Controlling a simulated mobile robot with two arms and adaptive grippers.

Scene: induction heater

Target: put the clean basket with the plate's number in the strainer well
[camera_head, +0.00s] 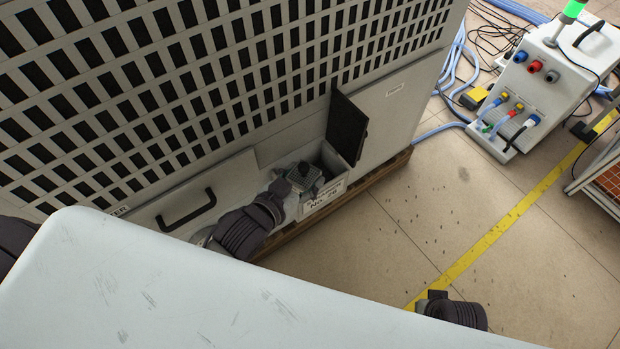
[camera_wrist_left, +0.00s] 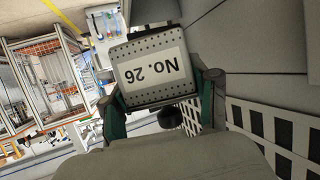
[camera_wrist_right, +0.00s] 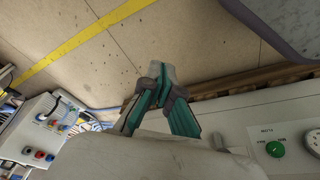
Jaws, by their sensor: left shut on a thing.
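The strainer well (camera_head: 341,181) is a pale box low on the cabinet's side, its dark lid (camera_head: 346,127) standing open. Its front plate (camera_head: 324,198) reads "No. 26". My left gripper (camera_head: 300,178) is at the well's mouth, shut on a grey mesh basket (camera_head: 309,172). In the left wrist view the basket (camera_wrist_left: 150,72) sits between the teal fingers and its label reads "No. 26", upside down. I cannot tell how far the basket is inside the well. My right gripper (camera_wrist_right: 160,82) shows empty in the right wrist view, its fingertips together, away from the well.
The grille cabinet (camera_head: 230,60) rises behind the well. A panel with a handle (camera_head: 186,208) is left of it. A pale surface (camera_head: 200,290) covers the lower left. A connector box (camera_head: 545,75) with hoses stands upper right. The floor on the right is mostly clear.

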